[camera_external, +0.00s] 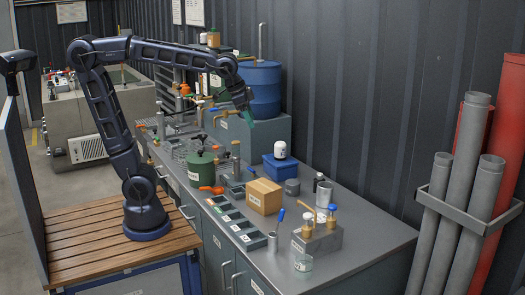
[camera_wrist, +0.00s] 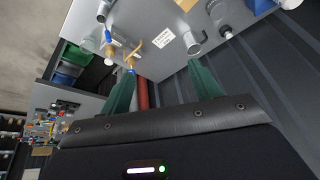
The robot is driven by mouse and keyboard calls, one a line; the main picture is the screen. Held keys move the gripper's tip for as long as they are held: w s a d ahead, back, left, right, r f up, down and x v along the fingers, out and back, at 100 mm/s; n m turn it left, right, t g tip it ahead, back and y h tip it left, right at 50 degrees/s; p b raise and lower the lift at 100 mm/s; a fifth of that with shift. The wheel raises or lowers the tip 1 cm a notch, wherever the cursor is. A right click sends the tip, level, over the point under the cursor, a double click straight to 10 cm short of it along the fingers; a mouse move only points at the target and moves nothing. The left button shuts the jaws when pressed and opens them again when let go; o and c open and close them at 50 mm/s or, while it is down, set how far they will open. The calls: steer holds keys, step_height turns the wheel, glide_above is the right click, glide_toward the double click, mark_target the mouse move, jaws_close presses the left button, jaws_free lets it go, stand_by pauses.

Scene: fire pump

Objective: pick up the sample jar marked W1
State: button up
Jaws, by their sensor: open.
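I cannot read the mark W1 on any jar. A small clear jar (camera_external: 303,263) with a pale label stands at the front edge of the grey bench. A white jar with a dark lid (camera_external: 280,150) sits on top of a blue box, and a pale cylindrical container (camera_external: 323,191) stands near the bench's right side. My gripper (camera_external: 246,115) is raised at the far part of the bench, beside the blue drum and well away from these jars. In the wrist view its two green fingers (camera_wrist: 163,88) are spread apart with nothing held between them.
A blue drum (camera_external: 260,88) stands on a grey cabinet behind my gripper. The bench holds a green pot (camera_external: 201,168), a cardboard box (camera_external: 264,196), a compartment tray (camera_external: 235,224) and a valve block (camera_external: 316,240). Grey pipes (camera_external: 470,150) stand at right. The bench's front right corner is clear.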

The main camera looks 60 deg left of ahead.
steer(key=w+d+f+m+h, duration=0.1)
steer(key=w+d+m, duration=0.15)
steer(key=d, duration=1.45)
steer(key=m+g+h, duration=0.1)
steer(key=m+g, duration=0.1)
steer(key=m, duration=0.2)
glide_above(304, 268)
steer(key=a, duration=0.6)
step_height(304, 268, down, 30)
steer(key=shift+n, duration=0.25)
steer(key=shift+x, duration=5.25)
steer(key=shift+d, duration=0.1)
steer(key=shift+s, duration=0.1)
steer(key=c, duration=0.8)
